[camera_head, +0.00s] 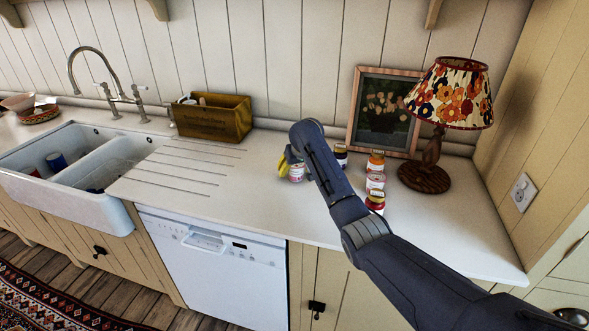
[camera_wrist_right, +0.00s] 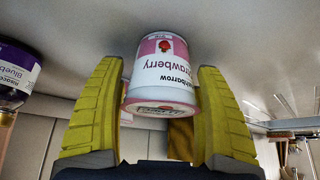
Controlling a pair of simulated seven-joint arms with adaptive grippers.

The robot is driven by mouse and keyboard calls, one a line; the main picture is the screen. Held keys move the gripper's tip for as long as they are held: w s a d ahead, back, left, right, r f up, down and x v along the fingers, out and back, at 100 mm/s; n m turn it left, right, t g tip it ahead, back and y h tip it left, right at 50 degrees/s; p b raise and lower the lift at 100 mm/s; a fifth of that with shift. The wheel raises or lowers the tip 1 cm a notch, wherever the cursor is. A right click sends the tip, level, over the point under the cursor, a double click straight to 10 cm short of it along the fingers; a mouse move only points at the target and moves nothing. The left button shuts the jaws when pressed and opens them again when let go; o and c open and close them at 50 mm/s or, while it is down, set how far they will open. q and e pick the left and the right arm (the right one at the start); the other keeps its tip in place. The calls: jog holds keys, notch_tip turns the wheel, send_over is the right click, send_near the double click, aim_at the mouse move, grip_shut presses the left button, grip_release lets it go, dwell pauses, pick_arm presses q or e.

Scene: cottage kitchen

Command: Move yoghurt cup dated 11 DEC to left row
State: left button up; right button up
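A white and pink strawberry yoghurt cup (camera_head: 296,173) stands on the counter below my right gripper (camera_head: 290,160). In the right wrist view the cup (camera_wrist_right: 163,75) sits between the yellow fingers of my right gripper (camera_wrist_right: 158,85). The fingers are close to its sides; whether they press on it I cannot tell. This view is upside down, with the lid low in the picture. Any date on the lid is unreadable. Right of my arm, a row of several cups holds an orange-topped cup (camera_head: 376,161), a pink one (camera_head: 375,181) and a red one (camera_head: 375,200). My left gripper is not in view.
A dark-topped blueberry cup (camera_head: 341,155) stands behind my right forearm; it also shows in the right wrist view (camera_wrist_right: 16,78). A lamp (camera_head: 430,165) and a framed picture (camera_head: 383,108) stand behind the row. A wooden box (camera_head: 213,122) and sink (camera_head: 75,210) are left.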

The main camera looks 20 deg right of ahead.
jog(key=shift+r, duration=0.1)
jog(key=shift+s+r, duration=0.2)
jog(key=shift+r, duration=0.35)
jog(key=v, duration=1.1)
